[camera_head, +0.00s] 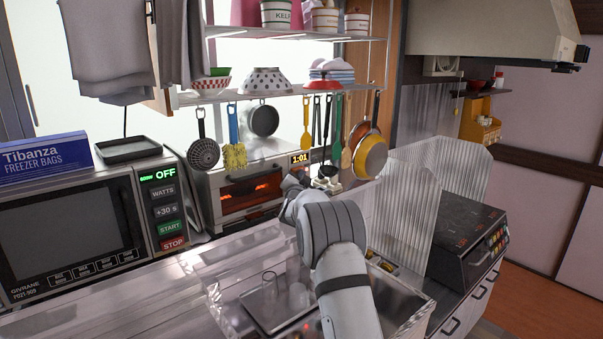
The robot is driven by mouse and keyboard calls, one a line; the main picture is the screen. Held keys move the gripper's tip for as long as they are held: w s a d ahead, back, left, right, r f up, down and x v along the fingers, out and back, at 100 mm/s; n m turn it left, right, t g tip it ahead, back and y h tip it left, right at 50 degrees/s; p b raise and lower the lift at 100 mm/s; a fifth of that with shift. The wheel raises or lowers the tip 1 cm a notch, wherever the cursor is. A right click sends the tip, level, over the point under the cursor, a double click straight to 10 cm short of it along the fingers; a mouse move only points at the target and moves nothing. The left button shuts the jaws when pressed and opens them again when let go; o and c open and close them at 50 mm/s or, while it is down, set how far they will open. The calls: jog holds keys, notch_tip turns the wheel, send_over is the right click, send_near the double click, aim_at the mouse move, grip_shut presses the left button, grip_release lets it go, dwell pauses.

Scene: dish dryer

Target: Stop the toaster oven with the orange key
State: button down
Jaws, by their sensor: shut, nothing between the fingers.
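The toaster oven (230,180) stands against the back wall, right of the microwave. Its window glows orange, and its display (300,158) reads 1:01 in orange digits. My arm reaches from the bottom of the picture toward the oven's right side. My gripper (301,175) is small and partly hidden at the arm's far end, in front of the control panel just below the display. It is shut and empty. I cannot make out the orange key; the lower panel is hidden behind my arm and gripper. I cannot tell whether the gripper touches the panel.
The microwave (70,220) at left shows OFF, with its own green and red keys. Utensils and pans (370,150) hang from the shelf (300,92) close to my gripper. A clear ribbed panel (408,200) stands right of my arm. Glasses (270,287) stand on a tray below left.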

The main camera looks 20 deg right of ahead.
jog(key=shift+w+a, duration=0.2)
jog(key=shift+w, duration=0.15)
dwell(0.4)
dwell(0.3)
jog(key=s+b, duration=0.1)
jog(key=s+d+b, duration=0.1)
jog(key=shift+s+b, duration=0.15)
jog(key=shift+b, duration=0.2)
jog(key=shift+f, duration=0.1)
jog(key=s+b, duration=0.1)
jog(key=s+d+b, duration=0.1)
jog(key=s+b, duration=0.1)
jog(key=s+d+b, duration=0.1)
jog(key=b, duration=0.1)
jog(key=shift+s, duration=0.3)
dwell(0.7)
